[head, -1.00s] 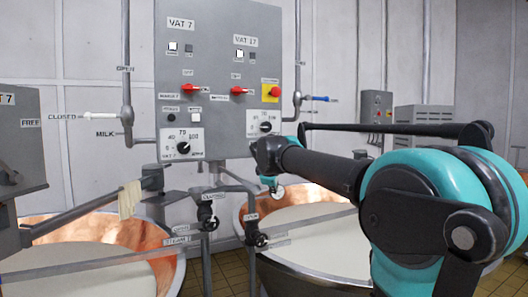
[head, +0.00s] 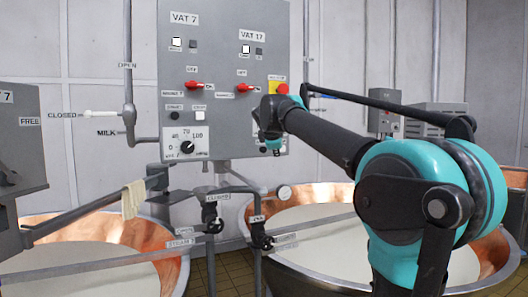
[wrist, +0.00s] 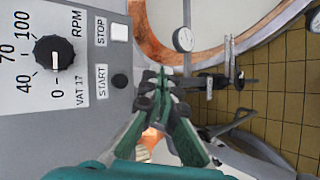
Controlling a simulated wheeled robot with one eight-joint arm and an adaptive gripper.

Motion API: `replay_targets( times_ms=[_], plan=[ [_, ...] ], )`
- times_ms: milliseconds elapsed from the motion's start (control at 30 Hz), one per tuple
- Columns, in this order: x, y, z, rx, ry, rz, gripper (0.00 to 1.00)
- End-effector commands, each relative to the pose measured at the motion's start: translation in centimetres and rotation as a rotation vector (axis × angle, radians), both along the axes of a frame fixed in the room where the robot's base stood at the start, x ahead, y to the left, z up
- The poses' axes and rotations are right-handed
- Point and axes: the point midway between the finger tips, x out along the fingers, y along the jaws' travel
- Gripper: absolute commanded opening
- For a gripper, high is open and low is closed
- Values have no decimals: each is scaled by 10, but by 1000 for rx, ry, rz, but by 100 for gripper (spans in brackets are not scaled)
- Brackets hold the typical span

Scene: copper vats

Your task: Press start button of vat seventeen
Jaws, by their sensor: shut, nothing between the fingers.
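The grey control panel (head: 225,70) carries a VAT 17 label (head: 252,36) on its right half. In the wrist view, the black START button (wrist: 120,81) sits between its START label (wrist: 102,82) and my gripper. The white STOP button (wrist: 119,32) is above it in that picture. The VAT 17 RPM dial (wrist: 56,54) is at the left. My gripper (wrist: 163,72) is shut and empty, its fingertips just right of the START button and apart from it in the picture.
Red switches (head: 244,88) and a red emergency knob on yellow (head: 279,88) are above my gripper. Pipes with valves (head: 212,212) and a round gauge (head: 284,192) stand below the panel, before two copper vats (head: 350,272). A tiled floor (wrist: 262,120) shows beyond.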

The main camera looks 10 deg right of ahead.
Motion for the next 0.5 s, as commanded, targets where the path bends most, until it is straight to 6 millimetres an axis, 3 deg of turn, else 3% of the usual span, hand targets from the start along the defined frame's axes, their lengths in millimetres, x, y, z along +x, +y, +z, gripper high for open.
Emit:
replay_targets(
  times_ms=[500],
  plan=[
    [57,19,0,1,1,-1,0]
  ],
)
